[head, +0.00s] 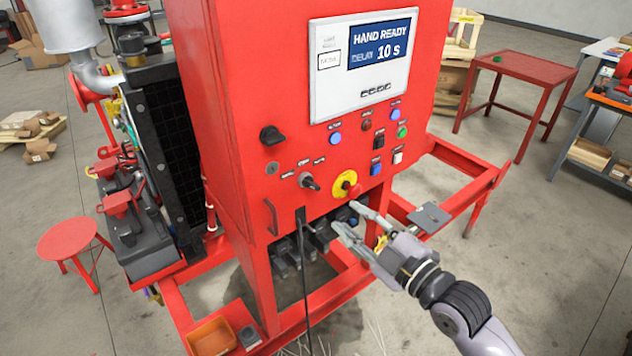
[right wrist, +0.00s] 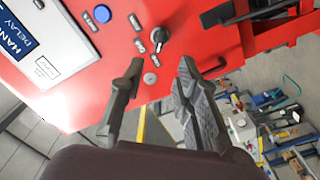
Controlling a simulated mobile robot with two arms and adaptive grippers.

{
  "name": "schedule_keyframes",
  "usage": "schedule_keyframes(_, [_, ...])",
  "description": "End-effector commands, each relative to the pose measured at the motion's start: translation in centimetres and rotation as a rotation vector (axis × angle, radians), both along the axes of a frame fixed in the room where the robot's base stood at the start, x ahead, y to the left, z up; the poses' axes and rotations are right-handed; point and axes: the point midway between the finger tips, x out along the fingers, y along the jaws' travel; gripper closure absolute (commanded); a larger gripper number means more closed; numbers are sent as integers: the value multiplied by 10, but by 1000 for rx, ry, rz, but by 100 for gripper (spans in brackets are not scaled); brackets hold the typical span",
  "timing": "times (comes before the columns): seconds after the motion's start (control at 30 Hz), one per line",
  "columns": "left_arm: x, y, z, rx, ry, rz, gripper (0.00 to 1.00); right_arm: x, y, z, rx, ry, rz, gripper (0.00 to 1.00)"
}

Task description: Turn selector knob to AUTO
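The black selector knob (head: 309,182) sits low on the red control cabinet's front, with several small labels around its upper left that are too small to read. Its turned position is hard to tell. In the right wrist view, a black knob (right wrist: 160,36) with small labels, apparently the same one, lies beyond the fingertips. My right gripper (head: 349,218) is open and empty, to the lower right of the knob and apart from it. Its spread fingers (right wrist: 158,72) show in the right wrist view with nothing between them. The display (head: 380,45) reads HAND READY, 10 s. My left gripper is out of view.
A yellow-ringed red stop button (head: 345,184) is close to the knob's right. A larger black rotary handle (head: 271,136) is to its upper left. A grey lock-like disc (head: 272,168) lies left of the knob. Black connectors (head: 318,233) sit below, and red frame rails surround the cabinet.

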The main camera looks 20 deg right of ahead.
Motion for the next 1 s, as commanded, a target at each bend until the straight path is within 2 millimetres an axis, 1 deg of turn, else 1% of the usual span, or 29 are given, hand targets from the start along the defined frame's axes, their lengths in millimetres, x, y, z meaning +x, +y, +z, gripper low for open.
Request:
schedule_keyframes(0.03, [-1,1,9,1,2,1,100,11,3,6,5,-1,-1,70])
schedule_keyframes(0.3, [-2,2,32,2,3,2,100,65,24,5,3,0,-1,70])
schedule_keyframes(0.4, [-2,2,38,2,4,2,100,83,30,5,3,0,-1,70])
schedule_keyframes(0.5, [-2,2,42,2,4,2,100,96,35,2,3,2,-1,70])
schedule_keyframes(0.6, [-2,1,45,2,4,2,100,105,38,2,1,0,-1,70])
schedule_keyframes(0.7, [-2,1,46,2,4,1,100,110,40,1,1,1,1,70])
schedule_keyframes(1.0, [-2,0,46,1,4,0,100,111,41,0,1,1,1,70])
